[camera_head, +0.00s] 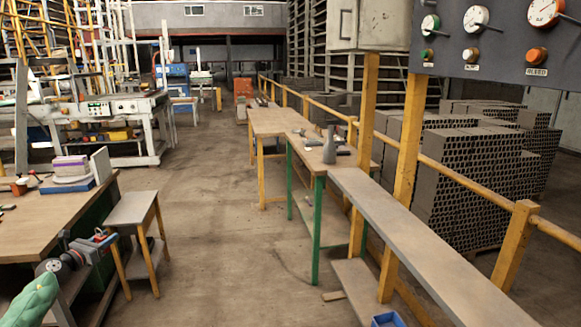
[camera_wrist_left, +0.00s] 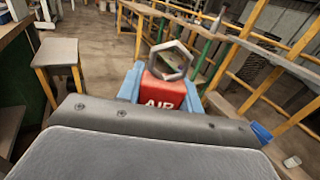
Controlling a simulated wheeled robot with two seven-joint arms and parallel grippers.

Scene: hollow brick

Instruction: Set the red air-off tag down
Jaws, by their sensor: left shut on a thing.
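The red air-off tag (camera_wrist_left: 163,92) is in the left wrist view, with white letters "AIR" on its face and a grey hexagonal ring at its top. My left gripper (camera_wrist_left: 162,84) is shut on it, with a blue finger on each side. The lower part of the tag is hidden behind the wrist's grey housing. In the head view my left gripper (camera_head: 98,244) is at the lower left, in front of a small stool, with a bit of red between its fingers. My right gripper is in neither view.
A wooden stool (camera_head: 133,209) and a workbench (camera_head: 60,222) stand at the left. A long grey bench top (camera_head: 420,240) with yellow posts runs at the right, below a gauge panel (camera_head: 480,45). A blue bin (camera_head: 388,320) is at the bottom. The middle floor is clear.

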